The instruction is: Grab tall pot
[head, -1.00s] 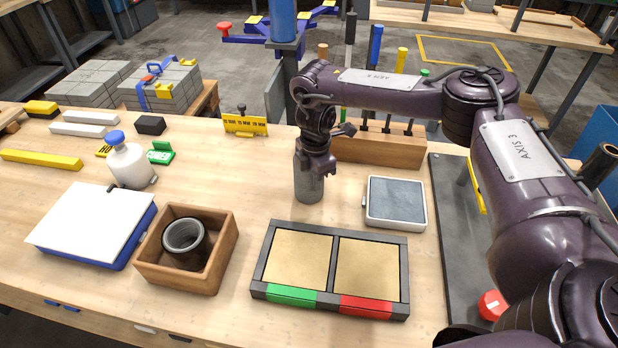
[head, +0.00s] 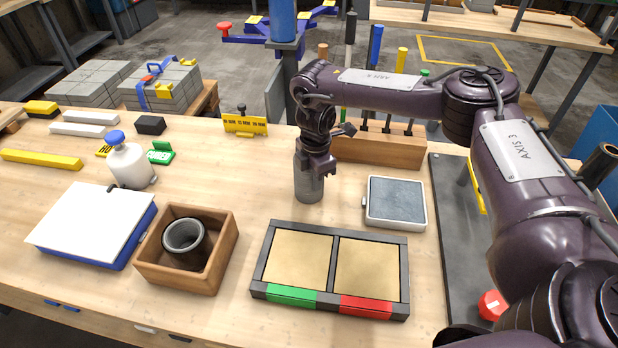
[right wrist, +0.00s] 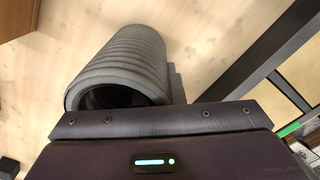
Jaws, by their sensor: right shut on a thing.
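The tall pot (head: 308,184) is a grey ribbed cylinder standing upright on the wooden table, behind the two-panel tray. My right gripper (head: 316,168) is at its upper part and is shut on it. In the right wrist view the pot (right wrist: 125,65) shows its ribbed side and dark open mouth, close against the gripper's edge. The fingertips are mostly hidden there. My left gripper is not in view.
The tray (head: 334,262) with green and red front edges lies in front of the pot. A grey-topped square scale (head: 395,200) is to its right. A wooden box (head: 222,250) holding a dark round pot (head: 184,236) stands front left. A wooden tool rack (head: 385,150) stands behind. Table between is clear.

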